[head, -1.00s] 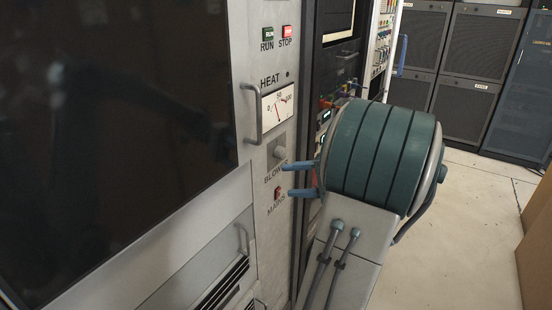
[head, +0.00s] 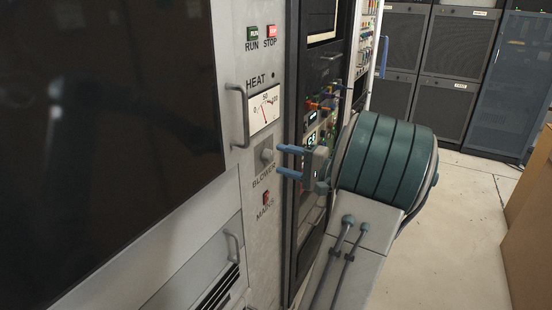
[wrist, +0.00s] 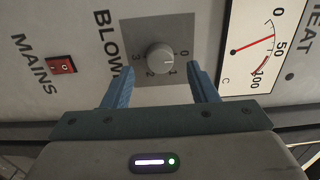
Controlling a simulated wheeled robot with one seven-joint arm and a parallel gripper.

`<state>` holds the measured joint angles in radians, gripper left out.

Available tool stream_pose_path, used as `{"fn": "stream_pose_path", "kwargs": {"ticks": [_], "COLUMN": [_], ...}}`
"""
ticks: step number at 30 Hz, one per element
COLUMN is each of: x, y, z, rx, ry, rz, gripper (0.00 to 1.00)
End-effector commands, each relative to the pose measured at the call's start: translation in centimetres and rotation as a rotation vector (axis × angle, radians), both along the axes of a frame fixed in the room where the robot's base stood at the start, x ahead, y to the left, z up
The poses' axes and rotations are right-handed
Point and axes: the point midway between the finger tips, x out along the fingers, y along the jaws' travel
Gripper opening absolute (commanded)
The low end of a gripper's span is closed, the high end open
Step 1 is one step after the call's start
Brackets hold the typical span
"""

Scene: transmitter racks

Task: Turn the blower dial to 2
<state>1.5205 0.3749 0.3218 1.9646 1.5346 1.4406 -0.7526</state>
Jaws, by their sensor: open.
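The blower dial (head: 267,154) is a small grey knob on a darker grey plate on the light panel, above the BLOWER label. In the wrist view the dial (wrist: 160,58) has the numbers 0, 1, 2 and 3 around it. Its pointer mark is too small to read surely. My gripper (head: 279,160) has two blue fingers, open and empty, pointing at the panel just right of the dial. In the wrist view my gripper (wrist: 160,70) has one finger on each side of the dial, with gaps between. I cannot tell how far the tips are from the panel.
The red MAINS switch (head: 266,198) is below the dial. The HEAT meter (head: 264,108) and a protruding handle (head: 239,116) are above it. RUN (head: 253,33) and STOP (head: 271,32) buttons sit higher. A dark rack stands right of the panel; open floor lies farther right.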

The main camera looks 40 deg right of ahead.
Motion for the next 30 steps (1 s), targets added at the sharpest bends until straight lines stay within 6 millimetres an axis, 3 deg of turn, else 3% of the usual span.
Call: {"fn": "stream_pose_path", "kwargs": {"ticks": [6, 17, 22, 30], "x": [2.5, 3.0, 3.0, 3.0], "y": [0.7, 0.9, 0.9, 0.9], "z": [0.0, 0.0, 0.0, 0.1], "rx": [-0.001, -0.001, 0.000, 0.013], "ry": [0.000, 0.001, 0.001, 0.005], "rz": [0.002, 0.001, 0.002, 0.002], "gripper": [0.53, 0.53, 0.08, 0.08]}}
